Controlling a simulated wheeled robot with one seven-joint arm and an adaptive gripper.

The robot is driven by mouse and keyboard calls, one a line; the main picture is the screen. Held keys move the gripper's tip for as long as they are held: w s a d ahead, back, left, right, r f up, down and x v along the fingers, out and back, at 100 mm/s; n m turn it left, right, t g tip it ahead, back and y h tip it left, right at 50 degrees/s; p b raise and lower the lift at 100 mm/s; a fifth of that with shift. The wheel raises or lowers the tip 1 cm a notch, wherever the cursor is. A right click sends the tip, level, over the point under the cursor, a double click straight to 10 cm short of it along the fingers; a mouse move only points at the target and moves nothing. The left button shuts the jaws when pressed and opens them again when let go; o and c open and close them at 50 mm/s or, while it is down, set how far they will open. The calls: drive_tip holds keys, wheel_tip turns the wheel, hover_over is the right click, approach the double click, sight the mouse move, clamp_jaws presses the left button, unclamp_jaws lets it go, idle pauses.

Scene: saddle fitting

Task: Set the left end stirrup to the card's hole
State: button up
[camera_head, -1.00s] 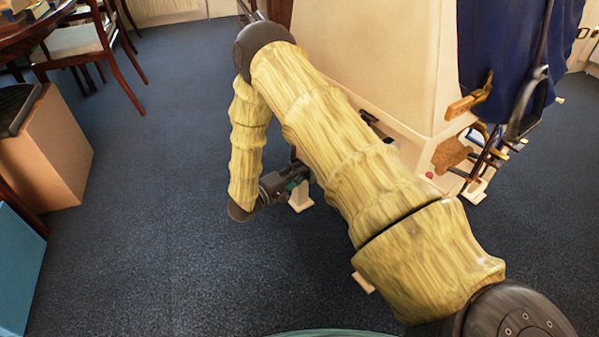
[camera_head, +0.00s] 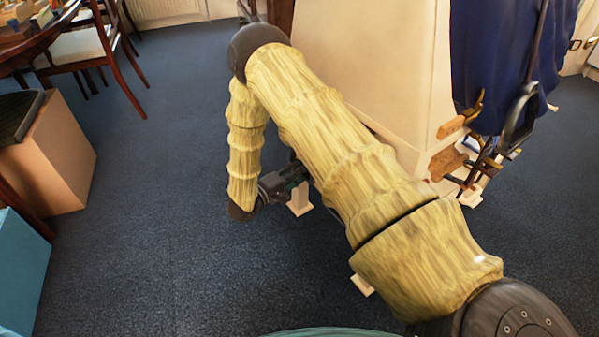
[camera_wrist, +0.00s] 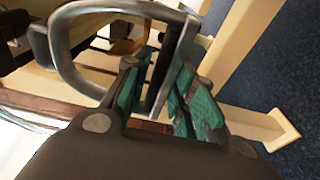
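In the wrist view a grey metal stirrup (camera_wrist: 67,62) shows as a large curved loop with a dark flat bar at its right. My gripper (camera_wrist: 164,100) has teal pads on both sides of that bar; I cannot tell whether both pads press on it. In the head view my gripper (camera_head: 298,178) is low, near the foot of the pale stand (camera_head: 375,50), mostly hidden by my arm. No card with a hole can be made out for certain.
A blue cloth (camera_head: 490,60) hangs at the right of the stand. A dark loop (camera_head: 522,115) and brown wooden pieces (camera_head: 447,162) are below it. A cardboard box (camera_head: 50,155) and a blue box (camera_head: 18,270) stand at the left. The carpet (camera_head: 150,250) between is clear.

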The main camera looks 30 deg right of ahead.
drive_tip(key=shift+o, duration=0.8)
drive_tip(key=shift+a, duration=0.1)
drive_tip(key=s+a, duration=0.2)
drive_tip(key=a, duration=0.9)
drive_tip(key=shift+a, duration=0.3)
